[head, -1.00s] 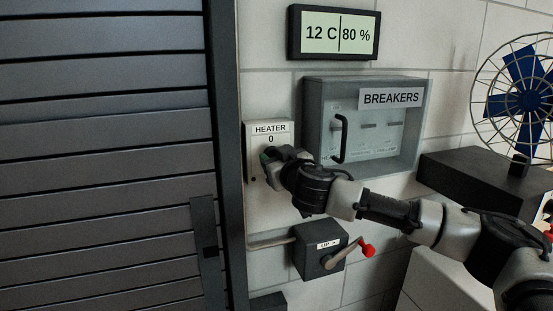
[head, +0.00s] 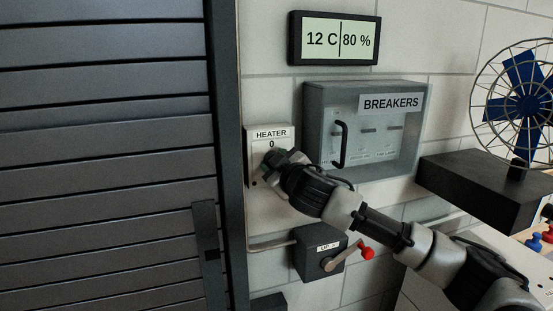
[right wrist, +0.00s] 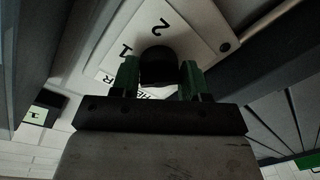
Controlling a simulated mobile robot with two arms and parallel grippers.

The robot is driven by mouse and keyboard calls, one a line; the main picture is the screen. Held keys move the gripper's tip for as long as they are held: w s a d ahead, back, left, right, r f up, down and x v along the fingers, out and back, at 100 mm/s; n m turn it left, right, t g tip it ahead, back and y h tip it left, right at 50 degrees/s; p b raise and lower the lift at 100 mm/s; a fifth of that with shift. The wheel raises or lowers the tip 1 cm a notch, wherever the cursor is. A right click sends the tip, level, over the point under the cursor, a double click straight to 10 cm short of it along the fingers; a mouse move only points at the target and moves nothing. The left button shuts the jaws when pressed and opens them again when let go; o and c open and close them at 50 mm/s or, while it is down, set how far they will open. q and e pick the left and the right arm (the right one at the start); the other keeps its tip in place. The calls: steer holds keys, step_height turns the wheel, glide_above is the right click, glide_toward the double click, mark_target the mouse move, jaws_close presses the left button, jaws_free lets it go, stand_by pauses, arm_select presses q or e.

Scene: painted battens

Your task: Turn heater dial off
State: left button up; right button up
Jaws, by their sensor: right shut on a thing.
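The heater box (head: 254,154) is a pale panel on the wall, with a HEATER label and a 0 mark at its top. My right gripper (head: 273,159) is at its face and covers the dial in the head view. In the right wrist view the black dial (right wrist: 158,64) sits between the green fingers of my right gripper (right wrist: 159,80), which is shut on it. The marks 1 and 2 show on the heater plate beside the dial. I cannot tell which mark the dial points to. My left gripper is not in view.
A breaker box (head: 312,120) with a handled clear cover is right of the heater. A crank box (head: 311,262) with a red-knobbed lever (head: 367,253) is below. A slatted shutter (head: 100,150) fills the left. A display (head: 334,39) and a fan (head: 527,85) are higher up.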

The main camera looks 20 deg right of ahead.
steer(key=n+p, duration=0.1)
steer(key=n, duration=0.1)
steer(key=n+p, duration=0.2)
steer(key=shift+r, duration=0.3)
steer(key=shift+n+h+p, duration=0.3)
steer(key=shift+n+p, duration=1.05)
steer(key=shift+n, duration=0.65)
steer(key=o, duration=0.9)
steer(key=shift+f, duration=0.15)
steer(key=shift+s, duration=0.1)
steer(key=s+b, duration=0.1)
steer(key=s, duration=0.2)
steer(key=s+b, duration=0.2)
steer(key=s, duration=0.2)
steer(key=s+b, duration=0.1)
steer(key=s, duration=0.2)
steer(key=shift+s+d+r+b, duration=0.3)
steer(key=shift+d+r+b, duration=0.05)
steer(key=shift+r, duration=0.05)
